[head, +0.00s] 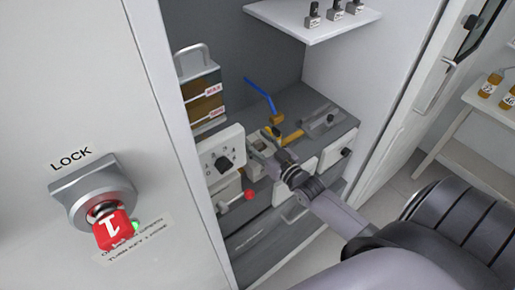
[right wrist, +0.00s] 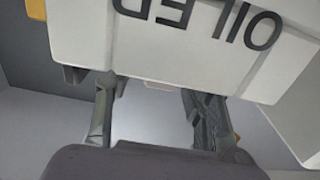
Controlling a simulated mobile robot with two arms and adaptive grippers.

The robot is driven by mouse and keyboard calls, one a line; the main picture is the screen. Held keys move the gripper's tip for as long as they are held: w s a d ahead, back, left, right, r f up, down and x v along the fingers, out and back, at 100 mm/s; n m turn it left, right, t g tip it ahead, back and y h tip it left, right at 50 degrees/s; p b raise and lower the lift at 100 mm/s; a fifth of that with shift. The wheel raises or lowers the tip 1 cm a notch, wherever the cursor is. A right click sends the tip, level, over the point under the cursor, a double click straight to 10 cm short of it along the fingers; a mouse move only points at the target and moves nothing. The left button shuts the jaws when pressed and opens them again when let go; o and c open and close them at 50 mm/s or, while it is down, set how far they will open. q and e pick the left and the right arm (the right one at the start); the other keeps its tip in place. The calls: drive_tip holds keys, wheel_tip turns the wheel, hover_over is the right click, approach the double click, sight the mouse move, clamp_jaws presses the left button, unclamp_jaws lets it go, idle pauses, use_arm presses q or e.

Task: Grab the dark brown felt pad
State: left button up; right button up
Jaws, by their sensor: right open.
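I cannot make out a dark brown felt pad in either view. My right gripper (head: 262,145) reaches into the open cabinet, among the fittings on its grey deck. In the right wrist view its two fingers (right wrist: 150,100) stand wide apart with nothing held between them. A small pale tan piece (right wrist: 158,86) shows at that edge, between the fingers. My left gripper is in neither view.
A white box with a black knob (head: 224,162) stands left of the gripper, with a red ball knob (head: 250,195) below. A handled oil tank (head: 201,92) is behind it. A blue lever (head: 260,92) rises behind the gripper. A white shelf (head: 315,20) hangs above.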

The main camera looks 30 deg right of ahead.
drive_tip(key=shift+c, duration=0.4)
clamp_jaws()
